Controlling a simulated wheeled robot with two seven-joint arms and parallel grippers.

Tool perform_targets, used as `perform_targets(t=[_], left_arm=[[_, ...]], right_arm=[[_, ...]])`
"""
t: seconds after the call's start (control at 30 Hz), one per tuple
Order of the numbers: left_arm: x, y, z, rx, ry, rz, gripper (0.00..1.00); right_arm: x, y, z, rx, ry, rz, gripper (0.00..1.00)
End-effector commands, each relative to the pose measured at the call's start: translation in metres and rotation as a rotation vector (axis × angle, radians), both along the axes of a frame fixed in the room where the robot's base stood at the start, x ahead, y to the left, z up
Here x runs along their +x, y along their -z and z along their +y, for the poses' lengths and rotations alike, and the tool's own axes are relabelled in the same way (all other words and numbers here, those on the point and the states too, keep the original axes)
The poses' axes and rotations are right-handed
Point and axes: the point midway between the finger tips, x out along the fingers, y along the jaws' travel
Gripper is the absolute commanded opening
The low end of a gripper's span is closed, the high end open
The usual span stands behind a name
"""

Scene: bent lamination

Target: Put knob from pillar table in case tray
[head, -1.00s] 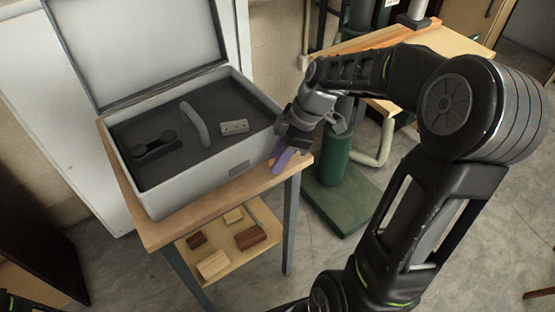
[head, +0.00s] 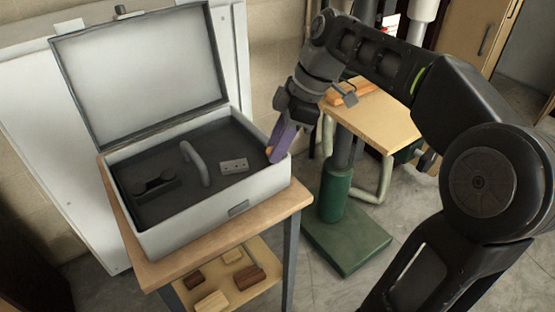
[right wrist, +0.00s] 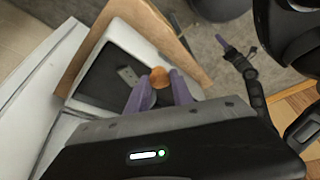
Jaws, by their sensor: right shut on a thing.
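My right gripper (head: 277,145) has purple fingers and is shut on the knob. In the right wrist view the knob (right wrist: 159,77) is a round orange-brown piece between the fingertips. In the head view only a bit of orange shows at the fingertips, by the case's right rim; its height above the rim is unclear. The open grey case (head: 190,229) has a dark tray (head: 215,148) inside. The pillar table (head: 385,120) has a wooden top on a green column, behind the gripper. My left gripper (right wrist: 226,45) shows small in the right wrist view, its opening unclear.
The tray holds a curved grey handle (head: 196,163), a grey plate (head: 234,166) and a dark fitting (head: 152,185). The case lid (head: 145,75) stands open at the back. Wooden blocks (head: 212,302) lie on the lower shelf. Bare tray floor shows near the plate.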

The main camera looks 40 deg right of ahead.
Motion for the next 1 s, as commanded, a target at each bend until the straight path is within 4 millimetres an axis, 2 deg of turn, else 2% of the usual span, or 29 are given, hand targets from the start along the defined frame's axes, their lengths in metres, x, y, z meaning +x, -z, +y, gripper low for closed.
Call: perform_targets(t=[0.13,0.87,1.0], left_arm=[[0.0000,-0.0002,0.0000,0.000,0.000,0.000,0.49],[0.0000,-0.0004,0.0000,0.000,0.000,0.000,0.49],[-0.0001,-0.0060,0.0000,0.000,0.000,0.000,0.49]], right_arm=[[-0.0001,-0.0070,0.0004,0.000,-0.001,0.000,0.00],[-0.0002,-0.0069,0.0001,0.000,0.000,0.001,0.00],[0.0001,-0.0109,0.0001,0.000,0.000,0.001,0.00]])
